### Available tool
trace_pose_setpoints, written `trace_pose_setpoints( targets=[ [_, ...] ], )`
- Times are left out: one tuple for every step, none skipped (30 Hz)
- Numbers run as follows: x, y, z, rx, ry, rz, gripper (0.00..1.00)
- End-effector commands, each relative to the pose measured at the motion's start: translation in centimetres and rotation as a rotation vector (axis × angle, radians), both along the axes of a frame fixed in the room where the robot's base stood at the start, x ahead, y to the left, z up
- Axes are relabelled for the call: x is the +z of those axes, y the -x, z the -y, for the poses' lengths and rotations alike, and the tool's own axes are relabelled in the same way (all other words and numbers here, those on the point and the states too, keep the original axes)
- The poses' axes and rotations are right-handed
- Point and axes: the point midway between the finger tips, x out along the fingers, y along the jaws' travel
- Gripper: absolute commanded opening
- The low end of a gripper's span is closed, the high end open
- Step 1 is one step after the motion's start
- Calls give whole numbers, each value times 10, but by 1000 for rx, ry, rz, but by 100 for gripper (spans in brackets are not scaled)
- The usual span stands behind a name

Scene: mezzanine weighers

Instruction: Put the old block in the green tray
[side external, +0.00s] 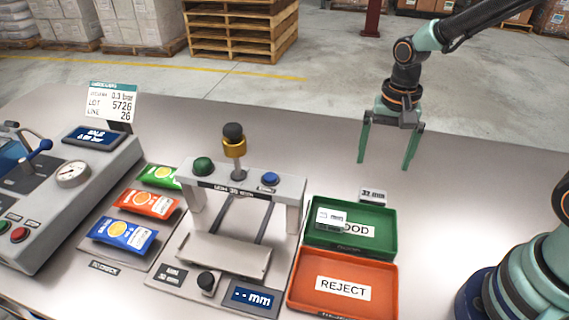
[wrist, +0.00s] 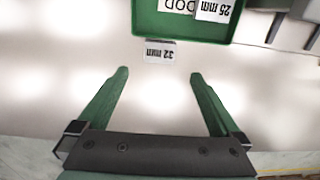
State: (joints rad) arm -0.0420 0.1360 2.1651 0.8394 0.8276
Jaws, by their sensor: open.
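Two small pale blocks are in view, and I cannot tell from their looks which is the old one. The block marked 32 mm (side external: 372,195) is on the table just outside the far edge of the green tray marked GOOD (side external: 384,244). In the wrist view the 32 mm block (wrist: 159,51) lies ahead of my fingertips, beside the tray rim (wrist: 180,36). The block marked 25 mm (wrist: 217,9) is inside the green tray, at its left in the side view (side external: 331,217). My gripper (side external: 384,165) is open and empty, above the table beyond the tray; it also shows in the wrist view (wrist: 159,74).
An orange REJECT tray (side external: 375,300) adjoins the green tray. A gauge stand (side external: 250,188) with a display reading "-- mm" (side external: 251,298) is to their left. Several coloured packets (side external: 146,203) and a grey console (side external: 70,200) lie farther left.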

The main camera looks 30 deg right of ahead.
Motion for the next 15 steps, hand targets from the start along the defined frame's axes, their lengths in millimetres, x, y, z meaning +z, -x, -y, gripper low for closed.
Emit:
trace_pose_setpoints(
  targets=[
    [6,0,0,0,0,3,100],
    [8,0,0,0,0,1,100],
    [11,0,0,0,-1,2,100],
    [12,0,0,2,0,3,100],
    [14,0,0,5,-1,5,100],
    [18,1,0,15,0,11,100],
    [21,1,1,28,-1,21,100],
    [25,2,1,43,-1,32,100],
    [32,3,2,72,0,52,100],
    [38,4,2,100,2,71,100],
    [44,6,3,131,3,92,100],
    [53,8,4,177,7,123,100],
    [61,11,5,216,12,148,100],
    [68,13,6,256,17,173,100],
    [77,17,7,309,28,206,100]
  ],
)
